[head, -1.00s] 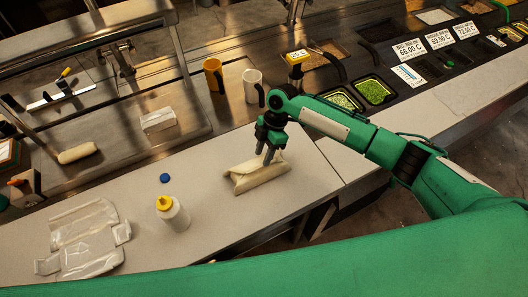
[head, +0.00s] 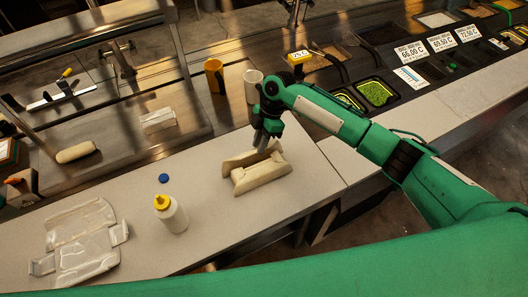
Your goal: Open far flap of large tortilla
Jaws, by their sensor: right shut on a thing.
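The large tortilla (head: 262,179) lies folded on the light counter, its near side a long raised roll. Its far flap (head: 238,161) stands up at the back, apart from the near roll, with a gap between them. My right gripper (head: 262,146) reaches in from the right and is shut on the top of the far flap; its fingertips are small and partly hidden against the tortilla. My left gripper is not in the head view.
A white bottle with a yellow cap (head: 171,213) and a blue cap (head: 164,178) stand left of the tortilla. A clear plastic wrapper (head: 85,240) lies further left. The counter just around the tortilla is clear.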

